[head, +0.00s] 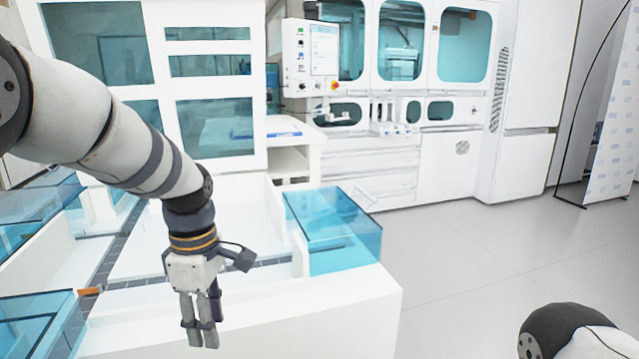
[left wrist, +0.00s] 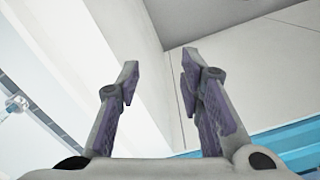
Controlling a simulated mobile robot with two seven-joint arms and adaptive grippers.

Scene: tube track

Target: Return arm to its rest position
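My left arm reaches in from the left in the head view, and its gripper (head: 203,335) hangs pointing down in front of the white table (head: 340,300). In the left wrist view the two fingers of the left gripper (left wrist: 159,72) are apart with nothing between them. Behind them are a white wall edge and pale floor. My right gripper is not in view; only a rounded part of my right arm shows at the bottom right of the head view.
A dark track (head: 110,262) runs over the white table behind my left gripper. Clear blue covers (head: 340,240) stand on the table. A white machine with a control screen (head: 310,58) stands at the back. The floor (head: 480,270) at right is clear.

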